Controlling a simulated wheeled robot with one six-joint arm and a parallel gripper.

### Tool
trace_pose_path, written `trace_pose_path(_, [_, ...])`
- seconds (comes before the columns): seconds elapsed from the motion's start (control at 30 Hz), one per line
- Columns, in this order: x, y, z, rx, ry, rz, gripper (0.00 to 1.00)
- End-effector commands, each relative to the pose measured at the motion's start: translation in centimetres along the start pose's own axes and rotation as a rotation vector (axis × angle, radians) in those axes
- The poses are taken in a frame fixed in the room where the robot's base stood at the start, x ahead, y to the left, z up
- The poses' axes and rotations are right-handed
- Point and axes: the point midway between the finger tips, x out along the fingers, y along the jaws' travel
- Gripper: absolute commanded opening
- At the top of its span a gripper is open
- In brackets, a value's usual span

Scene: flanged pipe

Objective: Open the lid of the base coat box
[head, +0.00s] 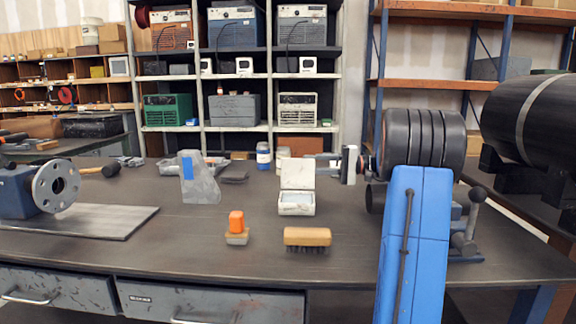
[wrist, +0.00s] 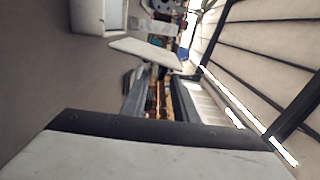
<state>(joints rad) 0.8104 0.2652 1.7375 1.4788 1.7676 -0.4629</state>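The base coat box (head: 297,208) is a small white box on the workbench, near the middle of the head view. Its lid (head: 297,174) stands open, roughly upright at the back edge. The wrist view shows the scene turned sideways, with the box (wrist: 98,16) at the top left and the raised lid (wrist: 147,52) beside it. My gripper (head: 349,165) appears as a white and black part right of the lid, apart from it. A pale part with a dark edge fills the bottom of the wrist view. The fingertips cannot be made out.
A wooden brush (head: 307,236) and an orange-topped tool (head: 236,226) lie in front of the box. A grey block with blue tape (head: 200,180) stands left. A flanged pipe (head: 58,185) is at far left. Bare bench lies around the box.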

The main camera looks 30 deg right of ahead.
Motion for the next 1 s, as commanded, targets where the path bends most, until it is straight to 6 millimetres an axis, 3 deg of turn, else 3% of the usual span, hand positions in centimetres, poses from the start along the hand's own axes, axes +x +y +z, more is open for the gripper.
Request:
trace_pose_path(0.3, [5.6,0.0,0.0,0.0,-0.002,0.0,0.26])
trace_pose_path(0.5, [7.8,0.0,0.0,0.0,0.0,0.0,0.26])
trace_pose_path(0.93, [8.6,0.0,0.0,0.0,0.001,0.0,0.26])
trace_pose_path(1.0, [8.6,0.0,0.0,0.0,0.001,0.0,0.12])
